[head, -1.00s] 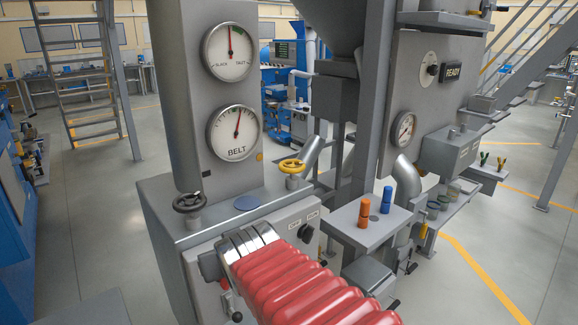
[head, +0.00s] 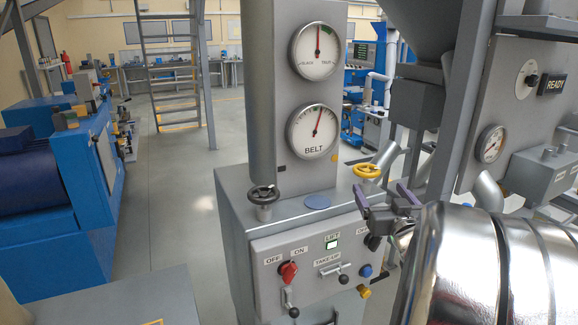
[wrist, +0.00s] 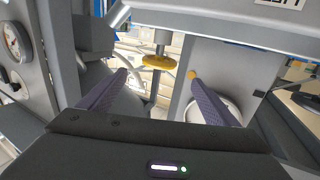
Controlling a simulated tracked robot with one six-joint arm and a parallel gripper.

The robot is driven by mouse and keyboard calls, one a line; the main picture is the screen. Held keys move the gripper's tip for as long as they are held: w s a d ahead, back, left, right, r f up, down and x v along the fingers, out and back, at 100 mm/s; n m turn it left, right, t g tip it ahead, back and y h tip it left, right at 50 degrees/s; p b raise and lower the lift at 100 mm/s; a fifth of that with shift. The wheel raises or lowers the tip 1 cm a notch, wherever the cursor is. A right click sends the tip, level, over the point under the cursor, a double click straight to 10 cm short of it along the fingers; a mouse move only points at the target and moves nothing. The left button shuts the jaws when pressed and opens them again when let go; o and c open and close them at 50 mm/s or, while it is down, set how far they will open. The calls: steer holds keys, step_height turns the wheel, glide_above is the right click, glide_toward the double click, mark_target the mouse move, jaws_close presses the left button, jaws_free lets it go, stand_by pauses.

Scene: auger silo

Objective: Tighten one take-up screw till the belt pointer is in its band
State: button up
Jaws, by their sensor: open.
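The belt gauge (head: 313,132) is a white dial marked BELT on the grey column. Its red pointer leans a little right of straight up, by a small green band near the top. A black handwheel (head: 263,194) stands on the left of the cabinet top. A yellow handwheel (head: 367,171) stands on the right; it also shows in the wrist view (wrist: 158,62), upper middle, ahead of the jaws. My gripper (head: 397,194) has purple fingers, open and empty, just below and right of the yellow wheel in the head view. In the wrist view the fingers (wrist: 158,80) are wide apart.
The slack/taut gauge (head: 317,52) is above. A grey pipe (head: 386,155) stands close behind the yellow wheel.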

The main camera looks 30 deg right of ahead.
mark_target(366, 167)
steer(key=shift+d, duration=0.1)
stand_by(0.3)
steer(key=x, duration=1.3)
steer(key=shift+w+d, duration=0.1)
steer(key=shift+w, duration=0.25)
steer(key=c, duration=1)
